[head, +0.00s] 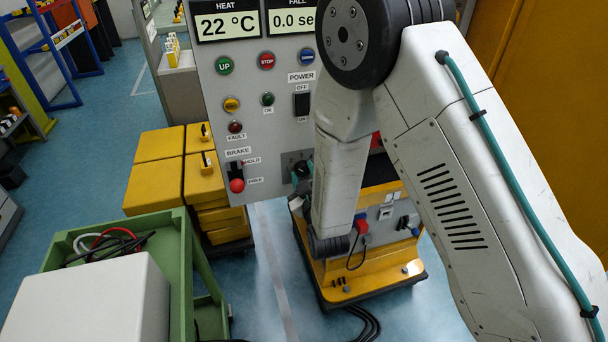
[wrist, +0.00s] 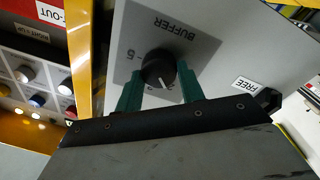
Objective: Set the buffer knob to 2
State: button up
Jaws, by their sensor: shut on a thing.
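The black buffer knob (wrist: 157,68) sits on a grey dial plate (wrist: 185,45) under the upside-down word BUFFER in the wrist view. A small white mark shows on the knob, toward the bottom of the picture. Some digits show around it, but most are partly hidden or too small to read, so I cannot tell the exact setting. My gripper (wrist: 160,84) has one green finger on each side of the knob and is shut on it.
The grey panel (head: 215,105) carries displays, buttons, a power switch and a red brake lever (head: 236,178). A FREE label (wrist: 248,84) is near the knob. A yellow machine base (head: 365,285) stands below. A green cart (head: 165,235) with a white box stands left.

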jog(key=o, duration=1)
jog(key=shift+c, duration=0.2)
jog(key=v, duration=0.7)
jog(key=shift+s, duration=0.4)
